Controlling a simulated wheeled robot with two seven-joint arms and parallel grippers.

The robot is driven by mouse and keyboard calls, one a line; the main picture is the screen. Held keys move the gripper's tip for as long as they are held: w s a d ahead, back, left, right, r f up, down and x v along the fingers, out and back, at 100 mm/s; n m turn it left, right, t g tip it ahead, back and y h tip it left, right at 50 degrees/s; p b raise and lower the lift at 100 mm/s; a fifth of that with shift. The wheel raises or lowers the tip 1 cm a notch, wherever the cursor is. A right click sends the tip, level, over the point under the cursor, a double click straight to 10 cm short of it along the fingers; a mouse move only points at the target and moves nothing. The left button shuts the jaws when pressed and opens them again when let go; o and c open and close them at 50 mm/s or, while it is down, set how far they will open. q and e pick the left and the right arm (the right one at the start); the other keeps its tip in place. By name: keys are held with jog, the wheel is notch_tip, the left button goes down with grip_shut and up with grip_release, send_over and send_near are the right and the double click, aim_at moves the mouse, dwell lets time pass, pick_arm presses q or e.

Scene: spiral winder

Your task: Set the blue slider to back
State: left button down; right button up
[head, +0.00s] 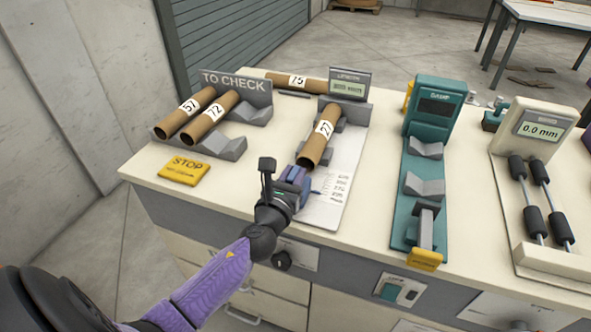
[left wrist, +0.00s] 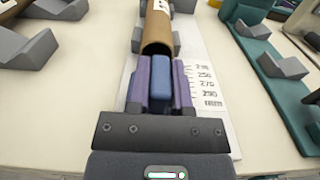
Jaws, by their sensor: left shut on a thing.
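The blue slider (left wrist: 161,78) sits between the two purple fingers of my left gripper (left wrist: 160,84), just in front of the open end of the brown tube marked 77 (left wrist: 159,34). My left gripper (head: 292,180) is shut on the slider, at the near end of the length station in the head view. There the gripper mostly hides the slider. A white scale sheet (left wrist: 212,85) with printed numbers lies to the right of the slider. The tube marked 77 (head: 318,142) rests on grey supports. My right gripper is not in view.
Tube 75 (head: 285,80) lies at the back. The teal station (head: 432,125) and the white gauge (head: 540,130) stand to the right.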

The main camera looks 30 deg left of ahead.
pick_arm(q)
jog(key=shift+f, duration=0.15)
jog(key=c, duration=0.5)
grip_release()
jog(key=shift+s, duration=0.15)
jog(key=v, duration=0.9)
jog(key=shift+s+d, duration=0.1)
jog(key=shift+s, duration=0.3)
